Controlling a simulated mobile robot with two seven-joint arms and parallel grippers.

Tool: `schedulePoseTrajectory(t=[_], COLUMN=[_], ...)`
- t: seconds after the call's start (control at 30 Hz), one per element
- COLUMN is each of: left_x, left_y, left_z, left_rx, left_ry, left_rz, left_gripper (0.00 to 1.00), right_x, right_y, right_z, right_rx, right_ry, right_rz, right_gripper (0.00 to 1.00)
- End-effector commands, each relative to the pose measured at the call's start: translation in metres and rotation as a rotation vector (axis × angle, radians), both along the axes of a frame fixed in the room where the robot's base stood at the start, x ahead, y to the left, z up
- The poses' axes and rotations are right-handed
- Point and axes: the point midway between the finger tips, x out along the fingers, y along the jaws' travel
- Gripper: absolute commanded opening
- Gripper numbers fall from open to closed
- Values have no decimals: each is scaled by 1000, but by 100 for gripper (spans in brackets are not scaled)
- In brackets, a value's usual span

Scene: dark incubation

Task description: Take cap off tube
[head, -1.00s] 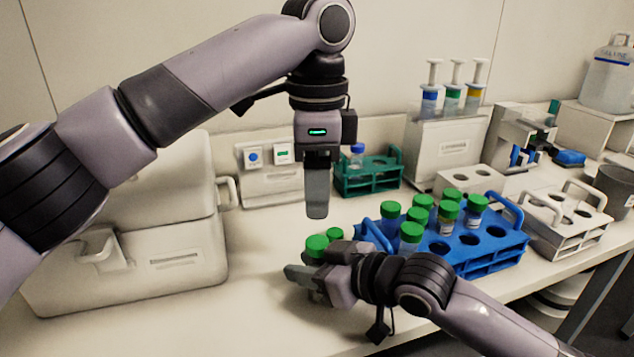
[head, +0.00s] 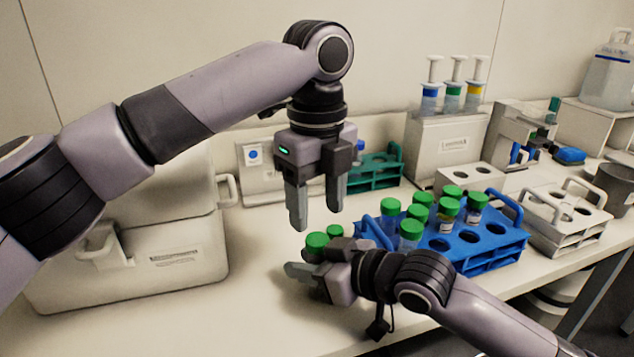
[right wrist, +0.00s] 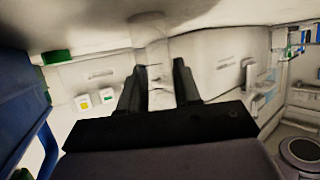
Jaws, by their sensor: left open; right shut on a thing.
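My right gripper (head: 312,272) is shut on a tube (right wrist: 160,85), seen pale and upright between the fingers in the right wrist view. In the head view a green cap (head: 317,240) tops it, and the fingers hide most of the body. My left gripper (head: 317,216) is open and empty, pointing down just above this cap, apart from it. A second green cap (head: 335,231) shows right behind; what is below it is hidden. The blue rack (head: 492,262) to the right holds several green-capped tubes (head: 391,206).
A pale lidded box (head: 130,275) stands on the left. A teal rack (head: 375,180), a syringe holder (head: 440,150) and a white rack (head: 565,240) stand behind and to the right. The bench front (head: 250,310) is clear.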

Motion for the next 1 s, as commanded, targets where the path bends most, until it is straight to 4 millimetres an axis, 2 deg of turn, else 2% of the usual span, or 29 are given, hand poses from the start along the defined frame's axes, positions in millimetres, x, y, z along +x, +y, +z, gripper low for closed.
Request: schedulePoseTrajectory(t=[0.1, 0.3, 0.67, 0.7, 0.77, 0.8, 0.87, 1.0], left_x=[0, 0, 0, 0, 0, 0, 0, 0], left_y=[1, 0, 0, 0, 0, 0, 0, 0], left_z=[-20, -42, -49, -49, -49, -49, -49, -48], left_rx=[0, 1, -1, -1, -1, -1, -1, -1], left_ry=[1, 1, 1, 1, 1, 1, 1, 1], left_rz=[1, 2, 3, 3, 3, 3, 3, 3], left_gripper=[56, 56, 56, 50, 30, 17, 0, 0], right_x=[0, 0, 0, 0, 0, 0, 0, 0], right_y=[0, 0, 0, 0, 0, 0, 0, 0], right_z=[0, 0, 0, 0, 0, 0, 0, 0], right_rx=[0, 0, 0, 0, 0, 0, 0, 0], right_ry=[0, 0, 0, 0, 0, 0, 0, 0], right_rz=[0, 0, 0, 0, 0, 0, 0, 0], right_gripper=[0, 0, 0, 0, 0, 0, 0, 0])
